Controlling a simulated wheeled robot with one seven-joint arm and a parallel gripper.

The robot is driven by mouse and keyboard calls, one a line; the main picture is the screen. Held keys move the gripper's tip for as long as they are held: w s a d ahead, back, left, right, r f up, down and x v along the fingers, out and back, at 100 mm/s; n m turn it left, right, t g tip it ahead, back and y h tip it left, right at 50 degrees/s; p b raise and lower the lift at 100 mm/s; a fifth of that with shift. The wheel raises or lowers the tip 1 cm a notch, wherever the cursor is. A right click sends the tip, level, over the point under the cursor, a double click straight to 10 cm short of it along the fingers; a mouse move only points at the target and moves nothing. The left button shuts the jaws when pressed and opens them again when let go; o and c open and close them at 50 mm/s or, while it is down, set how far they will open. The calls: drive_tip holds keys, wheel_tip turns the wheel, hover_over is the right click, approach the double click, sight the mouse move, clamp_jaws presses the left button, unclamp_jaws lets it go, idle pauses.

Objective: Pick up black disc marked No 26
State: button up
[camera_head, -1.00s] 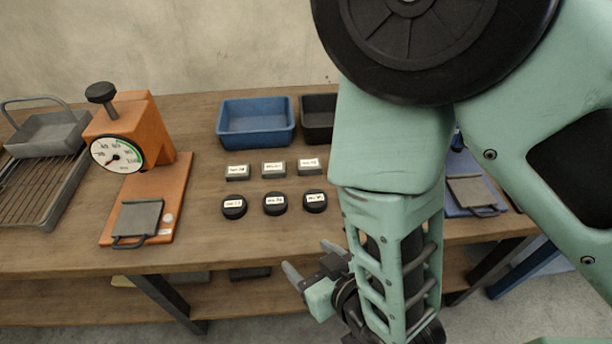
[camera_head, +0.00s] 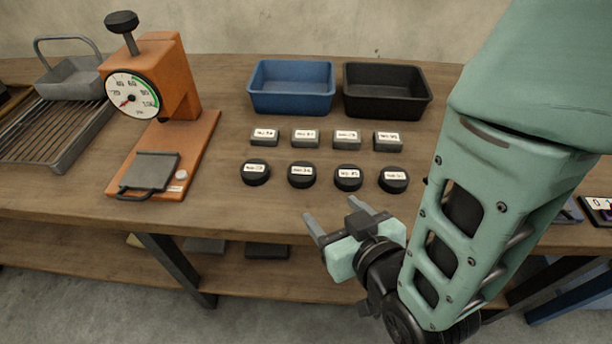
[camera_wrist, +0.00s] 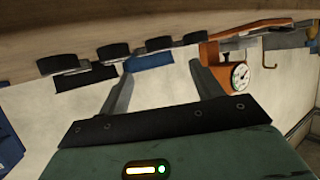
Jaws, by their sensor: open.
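Several black discs with white labels stand in a row near the table's front. The second from the left (camera_head: 301,176) has a label that looks like No 26, but the print is too small to be sure. Beside it are a disc at the left end (camera_head: 255,174), a third disc (camera_head: 348,179) and a disc at the right end (camera_head: 393,181). My gripper (camera_head: 333,209) is open and empty at the table's front edge, apart from the discs. In the wrist view its fingers (camera_wrist: 163,68) are spread, with the disc row (camera_wrist: 158,43) beyond, appearing upside down.
Several grey labelled blocks (camera_head: 305,137) lie behind the discs. Behind them stand a blue bin (camera_head: 291,104) and a black bin (camera_head: 386,108). An orange gauge press (camera_head: 168,110) and a wire rack (camera_head: 60,140) are at the left. The table between press and discs is clear.

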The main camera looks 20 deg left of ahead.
sight(308, 181)
drive_tip(key=shift+w+a+f+b, duration=0.1)
drive_tip(key=shift+f+b, duration=0.25)
drive_tip(key=shift+b, duration=0.2)
drive_tip(key=x, duration=0.7)
drive_tip(key=shift+w+r, duration=0.1)
drive_tip(key=shift+r, duration=0.05)
drive_tip(key=shift+r+x, duration=0.1)
drive_tip(key=shift+x, duration=1.2)
drive_tip(key=shift+r+x, duration=0.15)
drive_tip(key=shift+x, duration=1.2)
drive_tip(key=shift+w, duration=0.15)
drive_tip(key=c, duration=0.8)
